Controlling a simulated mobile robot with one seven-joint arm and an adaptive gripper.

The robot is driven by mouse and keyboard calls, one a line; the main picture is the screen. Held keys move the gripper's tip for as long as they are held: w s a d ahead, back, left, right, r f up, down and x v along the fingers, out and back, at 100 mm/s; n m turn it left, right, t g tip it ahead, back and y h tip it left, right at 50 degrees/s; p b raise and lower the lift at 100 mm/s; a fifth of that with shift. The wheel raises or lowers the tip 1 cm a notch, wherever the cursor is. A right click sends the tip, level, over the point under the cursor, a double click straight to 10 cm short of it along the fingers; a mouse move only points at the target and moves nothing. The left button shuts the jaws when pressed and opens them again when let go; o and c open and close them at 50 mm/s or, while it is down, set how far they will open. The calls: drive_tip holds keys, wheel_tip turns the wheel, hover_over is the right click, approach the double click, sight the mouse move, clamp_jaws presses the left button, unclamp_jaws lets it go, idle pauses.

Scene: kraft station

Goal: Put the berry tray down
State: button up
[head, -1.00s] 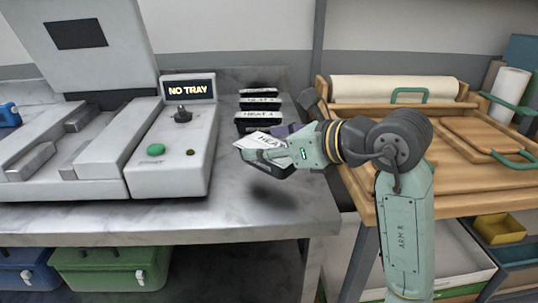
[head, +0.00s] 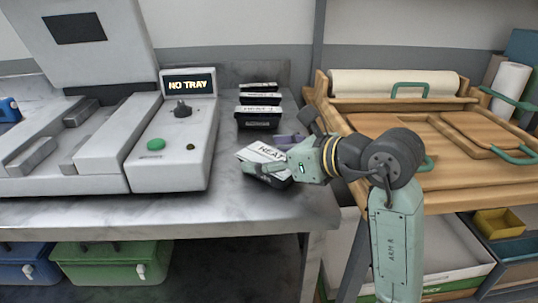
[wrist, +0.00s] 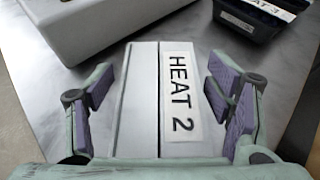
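A small dark tray with a white top labelled "HEAT 2" (head: 258,152) sits on the steel bench near its front right part; it also shows in the wrist view (wrist: 140,100). I take it for the berry tray; its contents are hidden under the white top. My gripper (head: 270,156) is around it from the right. In the wrist view my gripper (wrist: 161,85) has its purple-padded fingers spread on both sides of the tray, with gaps beside the white top. The tray's underside is hidden, but it looks level on the bench.
Several similar black labelled trays (head: 258,118) stand in a row just behind. A grey machine (head: 170,170) with a "NO TRAY" display (head: 188,85) stands to the left. A wooden station (head: 400,130) is to the right. Bare bench lies in front (head: 225,210).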

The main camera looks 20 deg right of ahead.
drive_tip(key=shift+o, duration=0.3)
drive_tip(key=shift+r, duration=0.15)
drive_tip(key=b+v, duration=0.2)
drive_tip(key=v, duration=1)
